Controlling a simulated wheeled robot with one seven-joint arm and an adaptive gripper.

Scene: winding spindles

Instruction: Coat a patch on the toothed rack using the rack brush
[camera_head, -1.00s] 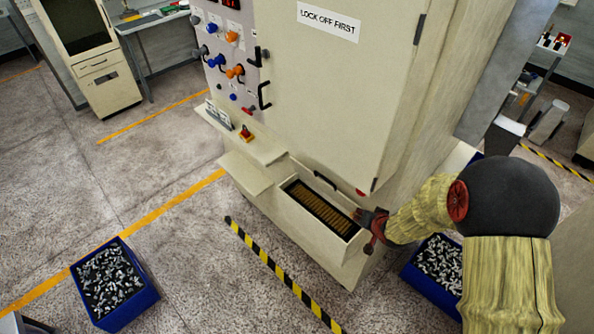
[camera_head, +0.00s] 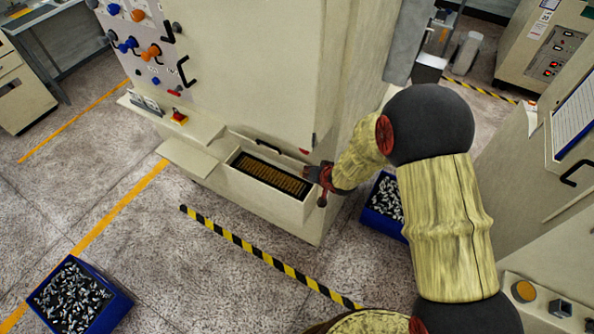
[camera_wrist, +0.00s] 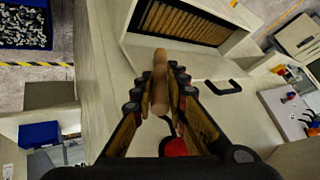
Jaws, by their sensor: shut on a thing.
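The toothed rack (camera_head: 272,176) is a row of brass-coloured teeth inside an open drawer (camera_head: 262,194) low on the cream cabinet; it also shows at the top of the wrist view (camera_wrist: 190,22). My gripper (camera_head: 321,178) is at the right end of the drawer. In the wrist view my gripper (camera_wrist: 160,78) is shut on a tan, rounded handle (camera_wrist: 160,90), which looks like the rack brush. The handle points toward the drawer. Its bristles cannot be made out, and I cannot tell whether it touches the rack.
Blue bins of metal parts stand on the floor at left (camera_head: 117,306) and just right of the cabinet (camera_head: 378,225). A black-and-yellow floor strip (camera_head: 260,253) runs before the drawer. A black handle (camera_wrist: 222,88) is near my gripper. Open floor lies in front.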

